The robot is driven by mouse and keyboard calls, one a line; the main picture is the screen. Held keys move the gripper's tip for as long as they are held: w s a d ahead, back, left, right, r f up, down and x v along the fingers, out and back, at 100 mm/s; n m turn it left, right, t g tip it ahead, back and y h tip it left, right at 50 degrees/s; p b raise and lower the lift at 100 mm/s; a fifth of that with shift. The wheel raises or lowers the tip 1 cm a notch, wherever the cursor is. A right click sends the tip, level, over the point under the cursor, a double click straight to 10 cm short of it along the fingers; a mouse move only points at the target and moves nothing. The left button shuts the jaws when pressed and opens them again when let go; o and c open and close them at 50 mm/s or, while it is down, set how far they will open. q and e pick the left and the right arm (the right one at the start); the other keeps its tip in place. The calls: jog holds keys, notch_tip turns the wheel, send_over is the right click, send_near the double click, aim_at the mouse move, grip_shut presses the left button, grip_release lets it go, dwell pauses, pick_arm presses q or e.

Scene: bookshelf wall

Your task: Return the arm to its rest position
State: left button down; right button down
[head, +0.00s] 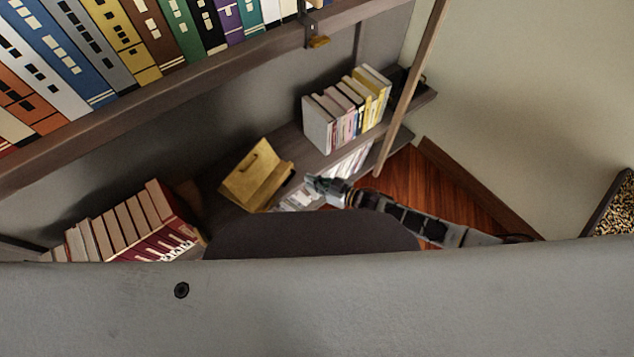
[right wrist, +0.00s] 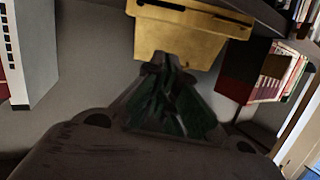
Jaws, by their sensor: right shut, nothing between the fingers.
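My right arm reaches in from the right in the head view. Its gripper (head: 318,186) is shut and empty, beside the lower shelf. In the right wrist view, the shut fingers (right wrist: 167,68) point toward a yellow holder (right wrist: 190,32). The same yellow holder (head: 256,176) stands on the shelf to the left of the gripper in the head view, with a visible gap between them. My left gripper is not in view.
Books (head: 347,107) stand on the shelf beyond the gripper. More books (head: 130,222) stand at the lower left. The upper shelf (head: 180,99) holds a row of large books. A wooden upright (head: 405,100) rises close to my right arm. Open floor (head: 440,188) lies right.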

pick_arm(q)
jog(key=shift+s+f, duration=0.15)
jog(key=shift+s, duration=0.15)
pick_arm(e)
jog(key=shift+s+d+r, duration=0.1)
jog(key=shift+d, duration=0.1)
dwell(0.3)
